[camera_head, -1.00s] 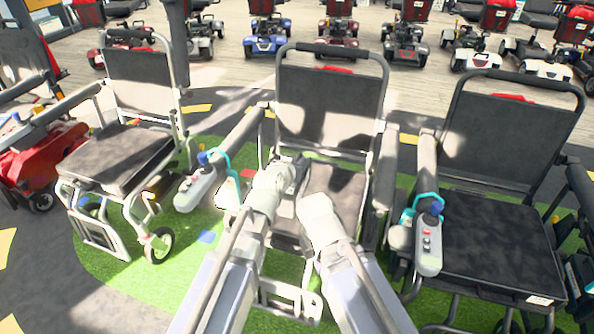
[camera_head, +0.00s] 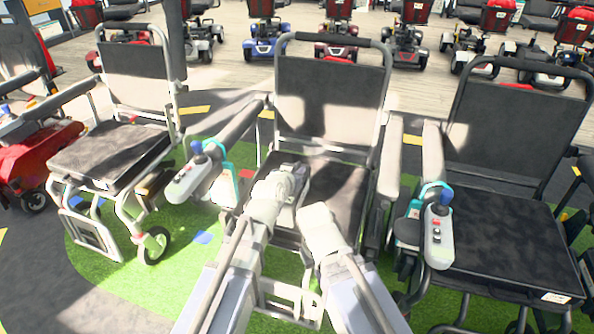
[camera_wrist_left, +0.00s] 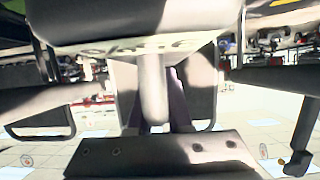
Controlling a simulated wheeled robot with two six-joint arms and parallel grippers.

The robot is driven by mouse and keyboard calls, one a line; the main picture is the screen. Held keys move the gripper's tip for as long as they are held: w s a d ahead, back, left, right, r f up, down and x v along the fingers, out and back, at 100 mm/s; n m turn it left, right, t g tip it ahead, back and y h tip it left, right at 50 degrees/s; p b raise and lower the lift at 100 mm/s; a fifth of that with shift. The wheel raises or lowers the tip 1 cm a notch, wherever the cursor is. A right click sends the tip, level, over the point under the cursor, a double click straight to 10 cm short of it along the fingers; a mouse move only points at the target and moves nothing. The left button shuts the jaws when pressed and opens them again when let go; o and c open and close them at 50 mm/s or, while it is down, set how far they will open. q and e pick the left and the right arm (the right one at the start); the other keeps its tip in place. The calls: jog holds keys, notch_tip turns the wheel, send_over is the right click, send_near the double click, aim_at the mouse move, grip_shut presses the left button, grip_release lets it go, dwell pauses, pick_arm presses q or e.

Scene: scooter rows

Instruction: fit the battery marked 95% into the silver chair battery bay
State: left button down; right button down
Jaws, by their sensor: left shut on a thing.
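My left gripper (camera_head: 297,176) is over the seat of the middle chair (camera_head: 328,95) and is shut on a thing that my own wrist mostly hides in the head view. In the left wrist view a pale upright bar and a dark purplish shape stand near the gripper, under a chair's underside (camera_wrist_left: 140,25). I cannot read a 95% mark or make out the bay. The left chair (camera_head: 112,160) has a silver frame; the middle chair's lower frame is also silver. My right gripper (camera_head: 318,215) is lower, by the middle chair's front; its fingers are hidden.
A black-framed chair (camera_head: 505,235) stands close on the right, with a joystick armrest (camera_head: 437,232). Another joystick (camera_head: 192,175) juts out left of my left arm. A red scooter (camera_head: 35,150) is at far left. Green turf (camera_head: 190,285) is open at lower left. Scooters line the back.

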pick_arm(q)
jog(key=shift+f+b, duration=0.55)
jog(key=shift+f, duration=0.1)
jog(key=c, duration=0.8)
grip_release()
jog(key=shift+c, duration=0.2)
jog(key=shift+r, duration=0.1)
